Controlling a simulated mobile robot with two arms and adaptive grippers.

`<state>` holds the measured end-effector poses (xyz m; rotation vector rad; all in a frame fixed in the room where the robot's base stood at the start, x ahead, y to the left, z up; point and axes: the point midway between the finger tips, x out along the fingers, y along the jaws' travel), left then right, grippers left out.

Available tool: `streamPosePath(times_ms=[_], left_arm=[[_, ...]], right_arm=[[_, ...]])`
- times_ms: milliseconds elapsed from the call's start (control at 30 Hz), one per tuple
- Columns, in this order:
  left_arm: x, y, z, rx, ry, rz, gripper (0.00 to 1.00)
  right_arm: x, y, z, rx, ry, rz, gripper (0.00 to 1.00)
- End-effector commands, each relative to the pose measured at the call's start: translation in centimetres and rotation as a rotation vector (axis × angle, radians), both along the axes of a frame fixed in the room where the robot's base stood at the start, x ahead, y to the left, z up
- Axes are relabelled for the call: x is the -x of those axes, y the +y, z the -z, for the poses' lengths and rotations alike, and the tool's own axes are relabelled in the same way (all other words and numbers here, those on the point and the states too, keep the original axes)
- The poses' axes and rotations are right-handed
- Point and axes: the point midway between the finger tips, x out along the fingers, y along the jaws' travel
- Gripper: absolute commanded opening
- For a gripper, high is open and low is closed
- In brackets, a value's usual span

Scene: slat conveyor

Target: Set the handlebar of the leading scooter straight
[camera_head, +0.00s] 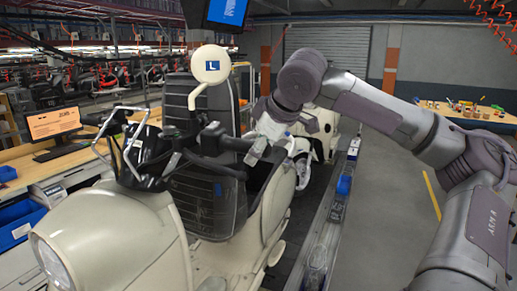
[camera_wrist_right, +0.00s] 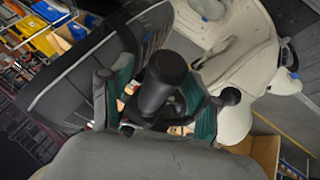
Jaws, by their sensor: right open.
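The leading scooter (camera_head: 125,250) is cream and stands close in front of me, its headlight (camera_head: 52,264) at lower left. Its black handlebar (camera_head: 172,148) runs across, with a grey tube frame (camera_head: 128,140) at its left part and a black grip (camera_head: 238,144) at its right end. My right gripper (camera_head: 257,150) is at this right grip. In the right wrist view my gripper's teal-padded fingers (camera_wrist_right: 162,103) are apart on either side of a black grip (camera_wrist_right: 164,72); whether they touch it I cannot tell. My left gripper is not in view.
A round cream mirror (camera_head: 211,64) marked L rises above the handlebar. A black ribbed panel (camera_head: 205,200) stands behind the bar. Another cream scooter (camera_head: 322,128) is behind. A conveyor rail (camera_head: 325,225) runs along the right, with open floor beyond. A desk with a monitor (camera_head: 53,124) is left.

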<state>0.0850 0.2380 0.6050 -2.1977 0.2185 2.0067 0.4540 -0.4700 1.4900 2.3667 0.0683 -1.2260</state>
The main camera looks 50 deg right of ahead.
Motion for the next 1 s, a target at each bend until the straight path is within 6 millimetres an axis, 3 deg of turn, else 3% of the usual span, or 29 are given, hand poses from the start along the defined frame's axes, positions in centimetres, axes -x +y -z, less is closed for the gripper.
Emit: streamPosePath(times_ms=[533,1000], left_arm=[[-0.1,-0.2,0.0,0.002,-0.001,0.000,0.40],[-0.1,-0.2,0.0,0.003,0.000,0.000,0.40]], right_arm=[[6.1,1.5,-7.9,0.001,0.000,0.002,0.61],[7.0,1.8,-9.0,0.000,0.002,0.000,0.61]])
